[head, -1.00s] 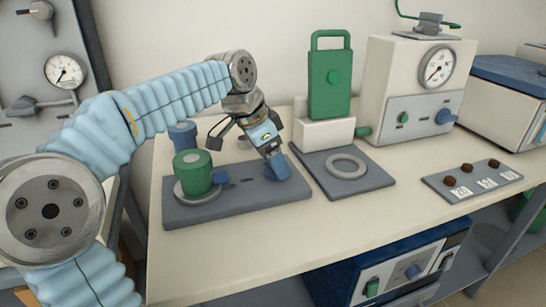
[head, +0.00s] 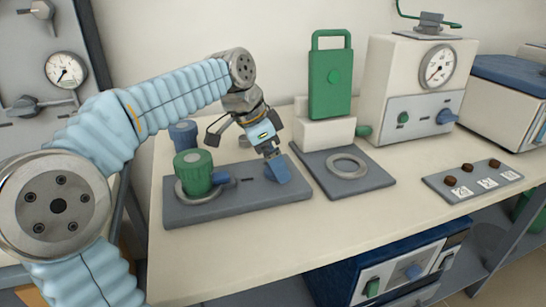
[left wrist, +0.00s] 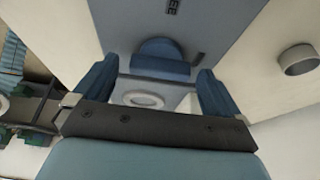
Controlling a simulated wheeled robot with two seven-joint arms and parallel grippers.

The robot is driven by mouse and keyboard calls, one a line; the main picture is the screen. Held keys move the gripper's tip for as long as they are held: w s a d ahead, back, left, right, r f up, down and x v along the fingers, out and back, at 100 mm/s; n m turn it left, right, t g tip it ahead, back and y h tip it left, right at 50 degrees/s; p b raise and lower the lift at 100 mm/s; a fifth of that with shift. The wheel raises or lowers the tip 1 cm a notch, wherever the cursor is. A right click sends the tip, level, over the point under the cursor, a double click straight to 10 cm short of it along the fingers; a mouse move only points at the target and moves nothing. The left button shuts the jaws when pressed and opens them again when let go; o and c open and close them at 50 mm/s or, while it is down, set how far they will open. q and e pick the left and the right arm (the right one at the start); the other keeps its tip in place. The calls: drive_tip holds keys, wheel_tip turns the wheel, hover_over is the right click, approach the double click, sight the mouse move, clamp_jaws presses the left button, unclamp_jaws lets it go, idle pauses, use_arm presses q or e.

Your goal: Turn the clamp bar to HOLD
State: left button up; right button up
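A dark grey plate (head: 225,205) lies on the bench. My left gripper (head: 277,170) is low over the plate's right end, blue fingers pointing down, apart from the green knob. In the left wrist view its two fingers (left wrist: 156,88) are spread, and a rounded blue piece (left wrist: 158,55) shows between and beyond them; I cannot tell whether they touch it. Part of a printed label (left wrist: 173,7) shows on the grey surface there. My right gripper is out of view.
A grey pad with a ring (head: 347,166) lies to the right, before a green upright plate (head: 330,80) on a white block. A gauge box (head: 415,90) and a tray of brown pieces (head: 470,185) stand farther right. A blue cylinder (head: 183,134) stands behind the knob.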

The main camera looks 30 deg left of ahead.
use_arm(q)
drive_tip(key=shift+r, duration=0.1)
drive_tip(key=v, duration=1.3)
drive_tip(key=shift+a+r, duration=0.2)
drive_tip(key=shift+r, duration=0.05)
drive_tip(key=shift+s+d, duration=0.1)
drive_tip(key=shift+s, duration=0.05)
